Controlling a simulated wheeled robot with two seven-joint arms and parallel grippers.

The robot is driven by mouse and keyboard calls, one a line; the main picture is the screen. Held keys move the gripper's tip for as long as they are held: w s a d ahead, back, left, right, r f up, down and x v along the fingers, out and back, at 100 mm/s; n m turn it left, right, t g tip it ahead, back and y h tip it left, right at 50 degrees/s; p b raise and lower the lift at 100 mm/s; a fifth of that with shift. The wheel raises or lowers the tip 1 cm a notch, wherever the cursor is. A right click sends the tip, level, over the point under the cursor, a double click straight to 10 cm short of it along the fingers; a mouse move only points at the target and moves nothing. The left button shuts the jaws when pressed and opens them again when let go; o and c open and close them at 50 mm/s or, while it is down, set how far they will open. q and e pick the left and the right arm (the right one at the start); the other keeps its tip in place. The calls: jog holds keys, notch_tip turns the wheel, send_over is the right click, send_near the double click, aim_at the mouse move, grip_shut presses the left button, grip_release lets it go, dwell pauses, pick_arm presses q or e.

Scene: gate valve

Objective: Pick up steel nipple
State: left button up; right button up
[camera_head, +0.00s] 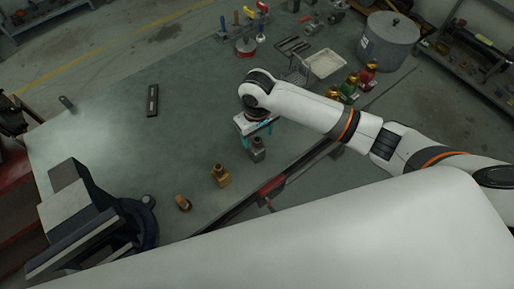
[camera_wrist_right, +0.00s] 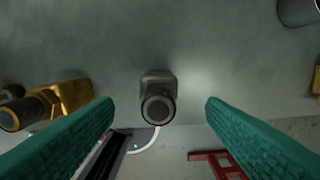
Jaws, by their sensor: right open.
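The steel nipple (camera_head: 257,150) is a dark grey, stubby fitting standing on the grey-green bench top near its front edge. In the right wrist view the nipple (camera_wrist_right: 158,98) shows end-on, with its round end towards the camera. My right gripper (camera_head: 257,127) is at the nipple, slightly behind it in the head view. In the right wrist view its teal fingers (camera_wrist_right: 160,122) are spread wide, one on each side of the nipple, with clear gaps. It holds nothing. My left gripper is not in view.
A brass valve body (camera_head: 221,176) and a small brass-coloured part (camera_head: 183,203) stand to the left of the nipple. A dark blue vise (camera_head: 92,215) is at the front left.

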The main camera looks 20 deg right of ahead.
aim_at(257, 139)
notch_tip(257, 139, down, 2)
jog(key=shift+f, duration=0.1)
jog(key=shift+f+p, duration=0.35)
jog(key=shift+f, duration=0.2)
notch_tip(257, 139, down, 4)
jog(key=shift+s+f+p, duration=0.1)
jog(key=shift+f+p, duration=0.1)
jog(key=shift+p, duration=0.25)
jog(key=shift+c, duration=0.4)
jog(key=shift+r, duration=0.1)
jog(key=c, duration=1.3)
